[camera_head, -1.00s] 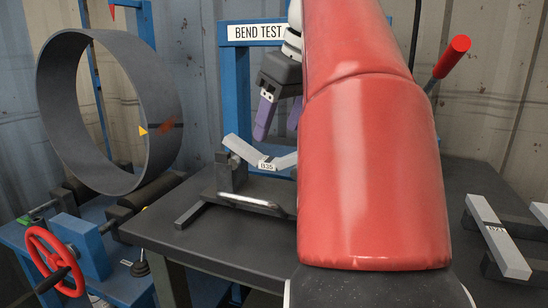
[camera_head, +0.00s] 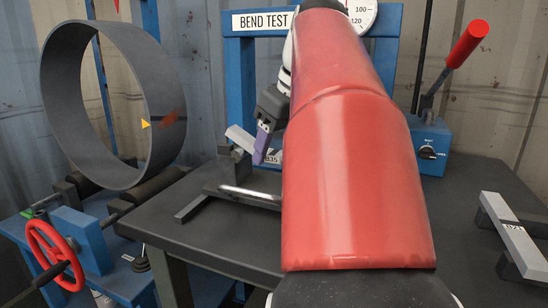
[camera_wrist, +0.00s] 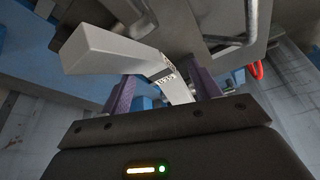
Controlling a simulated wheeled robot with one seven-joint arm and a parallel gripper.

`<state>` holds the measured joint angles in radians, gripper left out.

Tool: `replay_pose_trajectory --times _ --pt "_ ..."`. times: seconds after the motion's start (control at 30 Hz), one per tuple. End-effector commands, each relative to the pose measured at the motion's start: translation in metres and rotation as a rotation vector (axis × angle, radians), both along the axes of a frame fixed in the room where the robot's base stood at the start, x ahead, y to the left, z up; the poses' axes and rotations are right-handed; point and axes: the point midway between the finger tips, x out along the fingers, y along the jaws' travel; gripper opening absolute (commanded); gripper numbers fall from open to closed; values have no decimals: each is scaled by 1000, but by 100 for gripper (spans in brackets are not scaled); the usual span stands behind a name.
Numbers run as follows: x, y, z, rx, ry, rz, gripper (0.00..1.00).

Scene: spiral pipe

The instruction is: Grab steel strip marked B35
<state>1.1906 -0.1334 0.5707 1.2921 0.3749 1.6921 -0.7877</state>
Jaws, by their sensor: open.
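The bent grey steel strip marked B35 (camera_head: 239,138) rests in a V shape on the bend test stand. Its left end and part of its label show in the head view; my arm hides the rest. In the wrist view the strip (camera_wrist: 105,49) passes between the fingers, with its label (camera_wrist: 166,76) near the bend. My gripper (camera_head: 264,150) is down at the strip, one purple finger in front of it. In the wrist view my gripper (camera_wrist: 163,88) is open, a finger on either side of the strip; I cannot tell whether either touches it.
The blue BEND TEST frame (camera_head: 238,75) stands behind the strip, with a red-handled lever (camera_head: 468,42) to its right. Another strip (camera_head: 512,240) lies on supports at right. A large grey ring (camera_head: 72,120) stands at left.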

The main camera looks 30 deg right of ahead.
Motion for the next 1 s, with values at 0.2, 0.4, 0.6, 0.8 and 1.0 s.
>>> replay_pose_trajectory --times 0.2,0.4,0.6,0.8,1.0 --pt "0 0 0 1 0 0 40" --pt "0 0 0 1 0 0 14" --pt "0 0 0 1 1 -1 0" --pt "0 0 1 0 -2 0 0" --pt "0 0 2 -1 -2 1 0"
